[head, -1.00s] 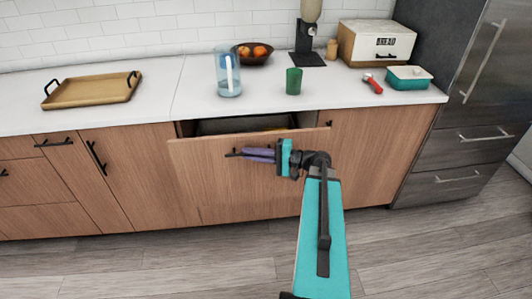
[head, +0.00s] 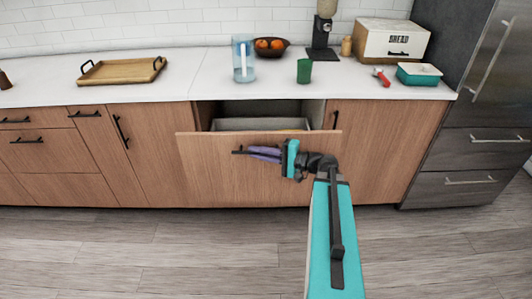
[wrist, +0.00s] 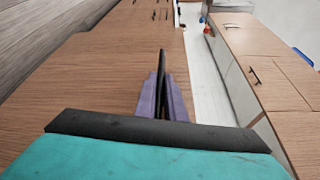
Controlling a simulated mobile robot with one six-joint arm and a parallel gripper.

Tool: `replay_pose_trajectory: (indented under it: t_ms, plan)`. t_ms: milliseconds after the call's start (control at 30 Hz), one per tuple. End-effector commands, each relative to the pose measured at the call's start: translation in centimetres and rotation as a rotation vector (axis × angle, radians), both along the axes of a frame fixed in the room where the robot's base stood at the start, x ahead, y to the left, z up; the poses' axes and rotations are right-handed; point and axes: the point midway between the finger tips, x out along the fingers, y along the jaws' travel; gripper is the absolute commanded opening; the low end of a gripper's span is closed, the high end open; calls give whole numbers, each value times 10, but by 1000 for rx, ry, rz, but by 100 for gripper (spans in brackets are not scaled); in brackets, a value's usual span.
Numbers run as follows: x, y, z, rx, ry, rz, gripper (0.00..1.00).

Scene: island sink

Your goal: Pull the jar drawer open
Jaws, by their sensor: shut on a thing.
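The jar drawer (head: 215,175) has a wide wooden front below the counter. It stands partly open, with a dark gap and a pale inner box (head: 260,124) showing behind its top edge. What lies inside is mostly hidden by the front. My gripper (head: 262,153) is at the drawer's black bar handle (head: 239,151), its purple fingers shut on it. In the wrist view the fingers (wrist: 162,100) close around the dark handle (wrist: 162,65), with the wooden front beside them.
On the counter stand a wooden tray (head: 122,71), a clear blue pitcher (head: 243,60), a fruit bowl (head: 268,50), a green cup (head: 304,71), a grinder (head: 323,38), a bread box (head: 391,42) and a teal dish (head: 419,75). A fridge is at right. The floor in front is clear.

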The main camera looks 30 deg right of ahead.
Motion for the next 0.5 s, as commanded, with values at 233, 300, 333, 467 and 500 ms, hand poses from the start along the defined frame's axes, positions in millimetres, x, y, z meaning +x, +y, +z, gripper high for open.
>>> replay_pose_trajectory:
  t_ms: [233, 300, 333, 467, 500]
  plan:
    - [-1, -4, 1, 2, -1, -3, 0]
    - [-2, -5, 1, 3, -1, -4, 0]
    - [-2, -6, 1, 3, -2, -4, 0]
    - [-3, -8, 1, 3, -1, -6, 23]
    - [-4, -9, 1, 3, -2, -8, 28]
